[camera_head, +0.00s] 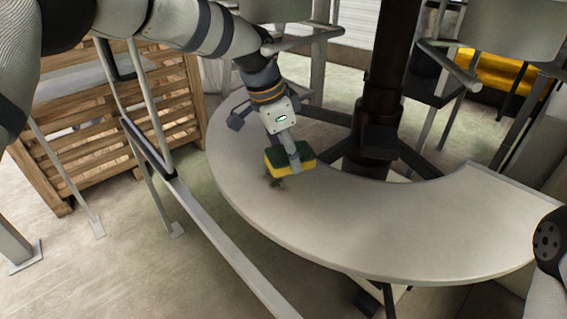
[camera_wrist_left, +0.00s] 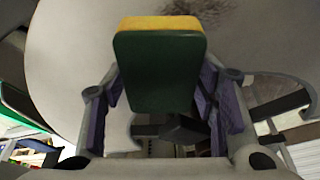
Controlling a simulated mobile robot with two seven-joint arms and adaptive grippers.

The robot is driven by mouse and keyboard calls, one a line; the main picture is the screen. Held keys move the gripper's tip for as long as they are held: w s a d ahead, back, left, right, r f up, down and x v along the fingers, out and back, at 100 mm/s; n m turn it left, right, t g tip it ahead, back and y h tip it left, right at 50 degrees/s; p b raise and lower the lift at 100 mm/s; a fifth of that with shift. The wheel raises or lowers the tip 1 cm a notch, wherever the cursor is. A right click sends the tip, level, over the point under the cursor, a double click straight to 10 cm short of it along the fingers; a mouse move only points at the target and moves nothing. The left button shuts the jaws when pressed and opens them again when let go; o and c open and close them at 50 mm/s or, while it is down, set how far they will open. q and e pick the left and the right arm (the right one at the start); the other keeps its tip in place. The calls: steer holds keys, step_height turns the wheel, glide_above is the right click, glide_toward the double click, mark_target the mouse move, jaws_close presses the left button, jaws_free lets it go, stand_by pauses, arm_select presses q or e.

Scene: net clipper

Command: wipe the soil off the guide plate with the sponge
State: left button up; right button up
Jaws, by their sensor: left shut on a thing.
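The sponge (camera_head: 290,158) is yellow with a green side. My left gripper (camera_head: 293,154) is shut on it, over the left part of the guide plate. In the left wrist view the sponge (camera_wrist_left: 160,70) sits between the two fingers of the left gripper (camera_wrist_left: 160,105), green face toward the camera. The guide plate (camera_head: 400,225) is a pale, curved, flat surface. A dark soil patch (camera_head: 277,184) lies on it just below the sponge in the head view. The soil (camera_wrist_left: 200,10) also shows at the top of the left wrist view. I cannot tell whether the sponge touches the plate.
A dark post (camera_head: 382,90) stands in the inner curve of the plate. Metal rails (camera_head: 215,245) run along the plate's left side. A wooden crate (camera_head: 80,150) stands at the left. The right part of the plate is clear. Part of my right arm shows at the right edge.

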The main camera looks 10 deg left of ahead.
arm_select(q)
steer(key=shift+w+d+r, duration=0.15)
steer(key=shift+f, duration=0.3)
steer(key=b, duration=0.1)
glide_above(292, 188)
steer(key=shift+s+a+f, duration=0.15)
steer(key=shift+f, duration=1.15)
steer(key=shift+s+a+f, duration=0.15)
steer(key=shift+f, duration=1.15)
arm_select(e)
steer(key=shift+s+d+f, duration=0.2)
steer(key=shift+s+f, duration=0.55)
arm_select(q)
steer(key=shift+f+b, duration=0.35)
steer(key=shift+f, duration=0.7)
arm_select(e)
steer(key=shift+s+f+g, duration=0.15)
steer(key=shift+f+g, duration=0.05)
steer(key=shift+g, duration=0.1)
